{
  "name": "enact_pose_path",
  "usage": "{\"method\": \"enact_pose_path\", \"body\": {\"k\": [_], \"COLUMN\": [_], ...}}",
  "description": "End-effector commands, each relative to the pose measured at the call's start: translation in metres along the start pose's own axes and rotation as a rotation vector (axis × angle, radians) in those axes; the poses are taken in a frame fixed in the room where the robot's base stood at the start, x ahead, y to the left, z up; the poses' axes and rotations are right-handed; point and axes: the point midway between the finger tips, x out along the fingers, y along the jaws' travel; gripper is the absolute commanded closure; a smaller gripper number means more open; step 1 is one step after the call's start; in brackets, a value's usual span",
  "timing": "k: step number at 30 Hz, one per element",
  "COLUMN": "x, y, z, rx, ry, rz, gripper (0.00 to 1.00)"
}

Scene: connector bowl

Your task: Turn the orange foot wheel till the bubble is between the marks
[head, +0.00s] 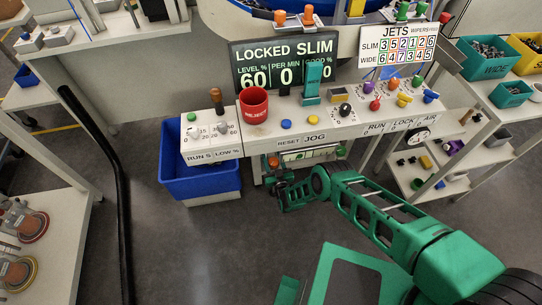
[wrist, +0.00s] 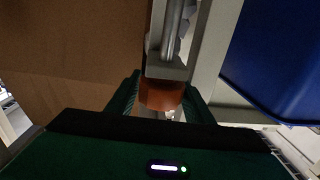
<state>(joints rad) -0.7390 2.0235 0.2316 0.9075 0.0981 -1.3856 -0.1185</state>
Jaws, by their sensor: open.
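The orange foot wheel (wrist: 160,96) sits under a grey metal foot in the wrist view, between the two dark green fingers of my gripper (wrist: 162,104). The fingers stand open on either side of it; I cannot tell whether they touch it. In the head view my gripper (head: 276,182) is low under the front of the bench, just below a small orange part (head: 273,161) that looks like the same wheel. A pale green level strip (head: 310,155) shows beside it under the bench edge. The bubble and marks are too small to read.
A blue bin (head: 200,180) stands on the floor left of my gripper and also fills the right of the wrist view (wrist: 280,60). The bench (head: 262,139) above carries knobs, buttons and a red reject cup (head: 254,105). Shelves (head: 415,180) stand to the right.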

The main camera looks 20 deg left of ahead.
Motion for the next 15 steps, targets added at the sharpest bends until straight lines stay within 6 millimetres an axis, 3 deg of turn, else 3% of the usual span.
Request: {"method": "enact_pose_path", "body": {"k": [14,15], "x": [0.0099,0.0099], "y": [0.0014,0.0015], "z": [-0.0004,-0.0004], "rx": [0.000,0.000], "ry": [-0.001,-0.001], "rz": [0.001,0.001], "gripper": [0.53,0.60]}}
